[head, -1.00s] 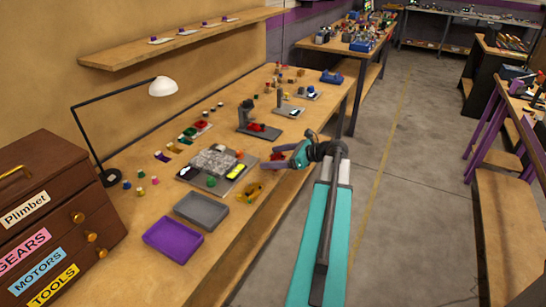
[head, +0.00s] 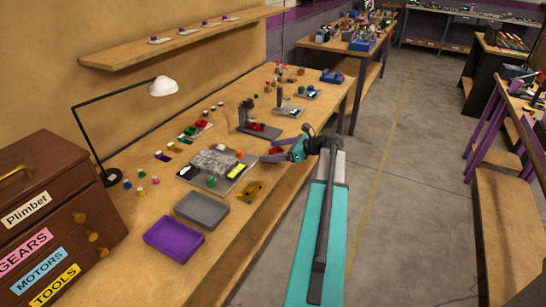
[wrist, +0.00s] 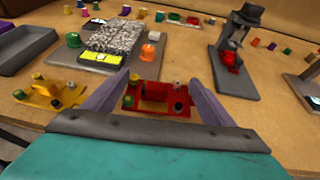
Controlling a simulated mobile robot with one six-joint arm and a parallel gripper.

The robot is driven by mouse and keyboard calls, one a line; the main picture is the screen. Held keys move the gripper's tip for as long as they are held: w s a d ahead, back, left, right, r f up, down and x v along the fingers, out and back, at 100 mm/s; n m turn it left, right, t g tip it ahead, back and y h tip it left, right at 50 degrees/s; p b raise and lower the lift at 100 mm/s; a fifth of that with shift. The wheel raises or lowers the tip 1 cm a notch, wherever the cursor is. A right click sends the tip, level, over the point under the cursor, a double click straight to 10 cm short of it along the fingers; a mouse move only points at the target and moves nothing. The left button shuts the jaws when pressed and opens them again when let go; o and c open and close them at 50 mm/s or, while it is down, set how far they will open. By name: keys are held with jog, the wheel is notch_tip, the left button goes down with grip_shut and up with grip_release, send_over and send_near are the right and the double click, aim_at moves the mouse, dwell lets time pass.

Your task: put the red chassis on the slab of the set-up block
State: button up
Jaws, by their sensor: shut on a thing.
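The red chassis (wrist: 152,98) sits between the two purple fingers of my gripper (wrist: 157,84), which is shut on it. In the head view my gripper (head: 276,151) and the red chassis (head: 277,150) are near the bench's front edge. The chassis looks roughly level, slightly above the bench; the exact gap is hard to judge. The set-up block appears to be the grey base (wrist: 93,60) with a speckled slab (wrist: 125,37) on top, left of and beyond the chassis. It also shows in the head view, with its speckled slab (head: 211,161) bare.
A yellow chassis (wrist: 50,97) lies left of my gripper. An orange cap (wrist: 151,52) stands by the block's right side. A dark stand (wrist: 238,78) with a red piece is to the right. Grey (head: 202,209) and purple (head: 174,239) trays lie nearer.

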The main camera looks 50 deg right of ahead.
jog(key=shift+w+d+f+p, duration=0.15)
jog(key=shift+f+p, duration=0.6)
jog(key=shift+f, duration=0.85)
jog(key=shift+f, duration=0.15)
jog(key=o, duration=1.2)
jog(key=shift+f+b, duration=0.15)
jog(key=shift+b, duration=0.3)
jog(key=b+v, duration=0.2)
jog(key=v, duration=1.1)
jog(key=shift+s+d, duration=0.1)
jog(key=shift+s, duration=0.3)
